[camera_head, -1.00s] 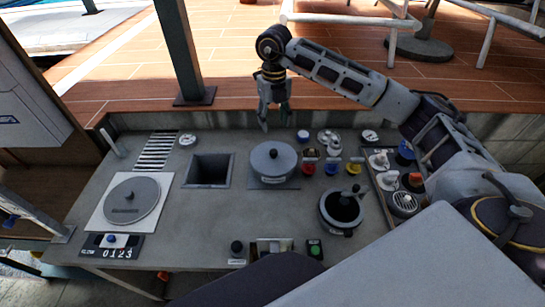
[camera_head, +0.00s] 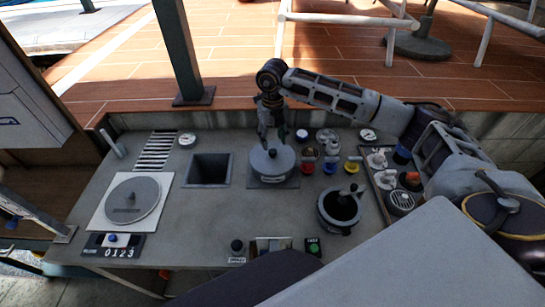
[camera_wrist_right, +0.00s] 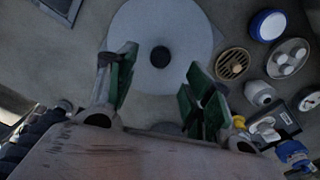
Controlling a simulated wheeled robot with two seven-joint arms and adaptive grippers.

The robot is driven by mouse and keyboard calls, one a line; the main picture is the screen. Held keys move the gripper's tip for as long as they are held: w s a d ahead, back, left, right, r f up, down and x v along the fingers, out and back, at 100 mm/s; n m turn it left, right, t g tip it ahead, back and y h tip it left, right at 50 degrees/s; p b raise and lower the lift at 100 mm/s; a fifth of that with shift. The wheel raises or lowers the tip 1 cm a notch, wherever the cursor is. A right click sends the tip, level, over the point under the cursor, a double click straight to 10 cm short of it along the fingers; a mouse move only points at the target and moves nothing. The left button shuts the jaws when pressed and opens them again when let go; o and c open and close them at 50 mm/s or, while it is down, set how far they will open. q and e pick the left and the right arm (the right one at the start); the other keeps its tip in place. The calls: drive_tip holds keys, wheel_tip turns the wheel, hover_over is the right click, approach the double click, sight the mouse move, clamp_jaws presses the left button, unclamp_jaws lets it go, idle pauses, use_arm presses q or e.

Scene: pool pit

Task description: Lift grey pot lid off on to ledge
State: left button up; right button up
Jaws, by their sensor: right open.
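The grey pot (camera_head: 272,178) stands on a dark square plate on the bench, with its grey lid (camera_head: 262,160) on top and a small dark knob (camera_head: 272,153) at the lid's middle. In the right wrist view the lid (camera_wrist_right: 180,25) is a pale disc with the dark knob (camera_wrist_right: 160,56). My right gripper (camera_head: 272,138) hangs pointing down just above the lid, close to the knob. In the right wrist view its two green-padded fingers (camera_wrist_right: 158,88) are open and empty, with the knob beyond and between them. My left gripper is not seen.
Red, blue and yellow small items (camera_head: 331,167) sit right of the lidded pot. A square opening (camera_head: 208,169) lies to its left. A round plate (camera_head: 132,200) and scale display (camera_head: 112,246) are at left.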

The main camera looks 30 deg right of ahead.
sight(273, 151)
drive_tip(key=shift+f, duration=0.4)
drive_tip(key=shift+f, duration=0.15)
drive_tip(key=shift+f+p, duration=0.75)
drive_tip(key=shift+f, duration=1.7)
drive_tip(key=shift+c, duration=0.2)
clamp_jaws()
drive_tip(key=shift+w+r, duration=0.1)
drive_tip(key=shift+r, duration=0.1)
